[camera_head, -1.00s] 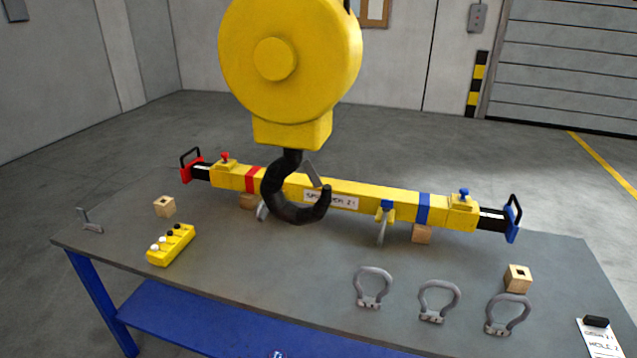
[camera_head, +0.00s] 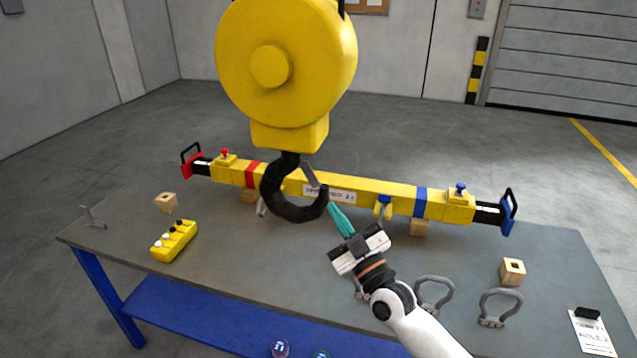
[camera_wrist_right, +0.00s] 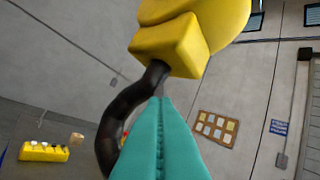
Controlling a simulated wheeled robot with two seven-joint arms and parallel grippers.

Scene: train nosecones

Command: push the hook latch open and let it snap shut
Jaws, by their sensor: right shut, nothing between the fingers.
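The black crane hook (camera_head: 282,203) hangs below the yellow hook block (camera_head: 287,70). Its grey latch (camera_head: 311,175) slants from the shank down toward the hook tip and looks closed across the mouth. My right gripper (camera_head: 334,209) has teal fingers, shut and empty, just right of the hook tip in the head view. In the right wrist view the fingers (camera_wrist_right: 161,105) point up at the hook (camera_wrist_right: 118,120), beside its shank and under the yellow block (camera_wrist_right: 170,45). They hide most of the latch there. I cannot tell whether they touch it. My left gripper is not in view.
A yellow spreader beam (camera_head: 380,190) lies behind the hook on wooden blocks on the grey table (camera_head: 240,270). A yellow button box (camera_head: 174,241) is at left. Grey shackles (camera_head: 435,293) are at front right, near a wooden block (camera_head: 512,271) and a card (camera_head: 592,332).

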